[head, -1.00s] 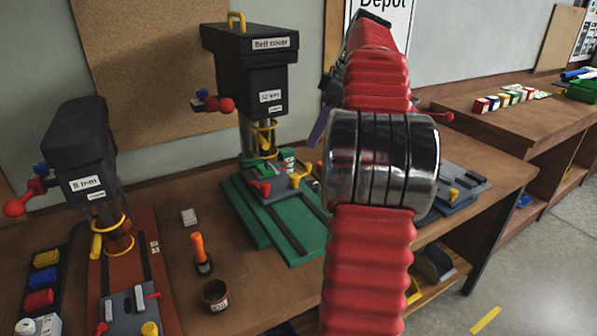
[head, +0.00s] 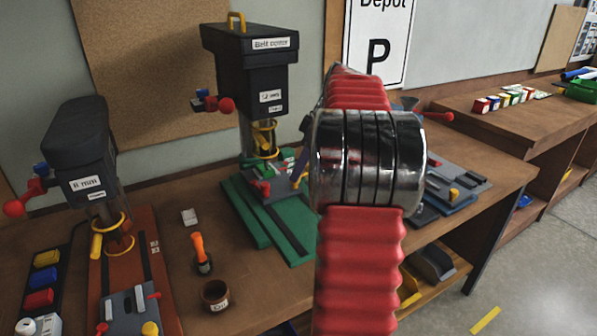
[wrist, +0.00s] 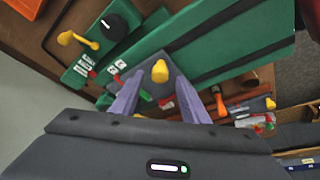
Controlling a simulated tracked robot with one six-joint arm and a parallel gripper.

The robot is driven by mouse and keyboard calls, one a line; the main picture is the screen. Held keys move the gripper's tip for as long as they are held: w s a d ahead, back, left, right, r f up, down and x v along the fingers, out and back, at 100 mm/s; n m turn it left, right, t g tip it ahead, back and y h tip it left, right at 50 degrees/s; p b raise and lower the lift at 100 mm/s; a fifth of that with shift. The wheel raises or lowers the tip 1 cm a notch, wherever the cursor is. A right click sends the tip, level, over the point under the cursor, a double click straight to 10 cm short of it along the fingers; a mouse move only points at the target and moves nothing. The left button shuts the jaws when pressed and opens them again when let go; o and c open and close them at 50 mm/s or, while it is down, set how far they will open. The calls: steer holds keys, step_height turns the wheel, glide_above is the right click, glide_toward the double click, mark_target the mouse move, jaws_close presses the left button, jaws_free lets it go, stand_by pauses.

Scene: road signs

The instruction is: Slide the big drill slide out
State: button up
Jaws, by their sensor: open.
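The big drill (head: 255,75) is black with a "Belt cover" label and stands on a green base (head: 285,232). Its grey slide (head: 268,182) lies on that base, with a red handle and a yellow knob; my arm partly hides its right side in the head view. In the wrist view, the grey slide (wrist: 170,88) bears the yellow knob (wrist: 160,71). My gripper (wrist: 158,77) is open, its two purple fingers on either side of the knob in the picture. I cannot tell whether they touch it. One finger shows in the head view (head: 302,152).
A smaller drill (head: 75,155) on a red-brown base stands at the left. Another grey-blue fixture (head: 455,188) is to the right.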

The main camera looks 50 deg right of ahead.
steer(key=shift+x, duration=1.05)
steer(key=shift+c, duration=0.6)
jaws_close()
steer(key=shift+d, duration=0.15)
